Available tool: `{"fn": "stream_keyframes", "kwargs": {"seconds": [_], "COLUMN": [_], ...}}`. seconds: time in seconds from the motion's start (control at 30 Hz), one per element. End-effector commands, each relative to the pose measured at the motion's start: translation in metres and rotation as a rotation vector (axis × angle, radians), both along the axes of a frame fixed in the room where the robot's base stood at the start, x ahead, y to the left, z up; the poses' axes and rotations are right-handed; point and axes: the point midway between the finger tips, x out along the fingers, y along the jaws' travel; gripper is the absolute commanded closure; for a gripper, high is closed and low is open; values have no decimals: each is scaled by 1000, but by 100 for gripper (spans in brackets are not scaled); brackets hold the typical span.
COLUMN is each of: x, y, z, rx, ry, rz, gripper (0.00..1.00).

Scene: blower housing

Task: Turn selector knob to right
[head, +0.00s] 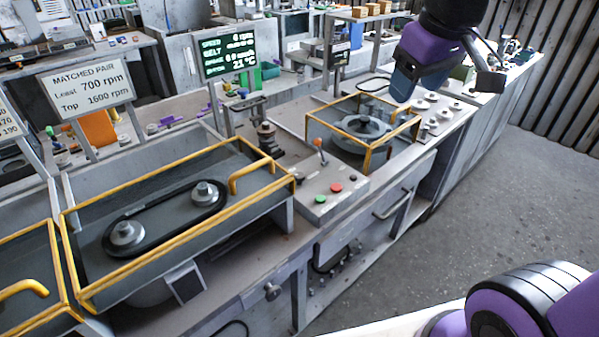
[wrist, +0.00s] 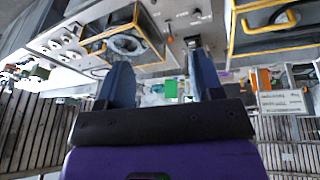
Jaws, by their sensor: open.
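A grey control box (head: 325,192) stands on the bench in the head view, with an orange-tipped lever or knob (head: 319,148) at its back edge. This may be the selector knob; its exact setting is too small to tell. Green (head: 320,199) and red (head: 336,188) buttons sit on the box's top. My gripper (head: 403,85) hangs above and to the right of the box, well apart from it. In the wrist view its two blue fingers (wrist: 160,60) are spread with nothing between them. The wrist view shows the bench upside down.
A yellow-framed guard (head: 390,150) around a round grey housing stands right of the box. A larger yellow-edged guard (head: 75,235) over a belt and two pulleys is at left. A green-lettered display (head: 228,58) stands behind. Open floor (head: 480,195) lies at right.

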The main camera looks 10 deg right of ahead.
Motion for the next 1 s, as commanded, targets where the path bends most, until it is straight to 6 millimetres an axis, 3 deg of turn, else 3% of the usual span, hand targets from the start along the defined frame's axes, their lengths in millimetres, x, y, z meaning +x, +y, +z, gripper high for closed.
{"fn": "stream_keyframes", "kwargs": {"seconds": [0.27, 0.6, 0.8, 1.0], "x": [77, 157, 195, 217], "y": [30, 75, 106, 129], "z": [-35, -107, -163, -210], "rx": [-61, -103, -110, -108], "ry": [97, 205, 264, 306], "rz": [197, 445, 590, 699], "gripper": [40, 40, 40, 40]}}
